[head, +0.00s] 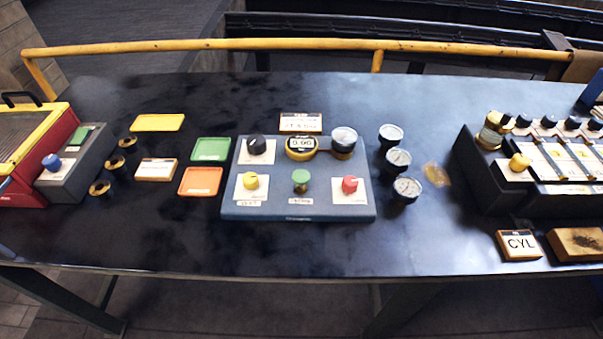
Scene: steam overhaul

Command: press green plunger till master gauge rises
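The green plunger (300,177) stands up at the front middle of a blue-grey test panel (297,212) on the dark bench. The master gauge (301,146) is the yellow-rimmed digital one at the panel's back; its display appears to read 0.00. A dial gauge with a white face (343,138) stands to its right on the panel. A yellow knob (250,181) is left of the plunger, a red knob (349,185) right of it, and a black knob (256,144) behind left. Neither of my grippers shows in the head view.
Three loose gauges (398,159) stand right of the panel. Green (211,149), orange (200,181) and yellow (157,122) trays lie to its left. A valve rack (490,185) fills the right end. A yellow rail (300,45) runs behind.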

